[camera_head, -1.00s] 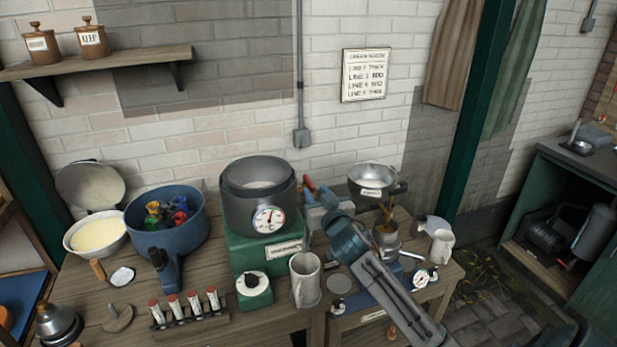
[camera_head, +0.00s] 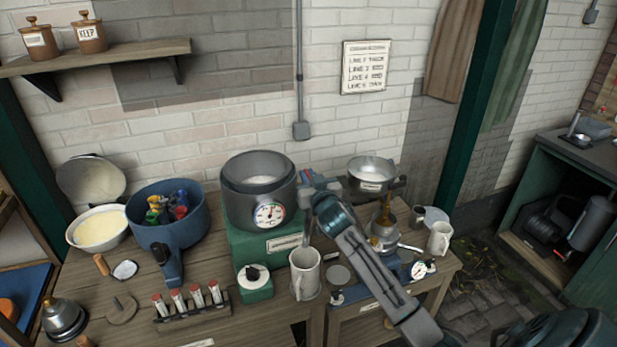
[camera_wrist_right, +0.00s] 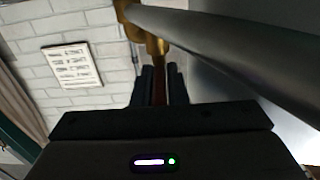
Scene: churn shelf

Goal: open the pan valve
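The dark grey pan (camera_head: 260,196) with a dial on its front sits on a green stand (camera_head: 268,250) at the middle of the bench. In the right wrist view, a brass valve (camera_wrist_right: 140,25) with a reddish-brown handle (camera_wrist_right: 158,88) shows beside a dark rounded wall. My right gripper (camera_wrist_right: 159,85) has its two dark fingers close on either side of this handle and appears shut on it. In the head view, my right arm (camera_head: 365,265) reaches to the right side of the pan and hides most of the valve. My left gripper is not in view.
A white mug (camera_head: 305,274) stands just in front of the pan. A blue pot (camera_head: 166,216) and a rack of red-capped tubes (camera_head: 190,303) are to the left.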

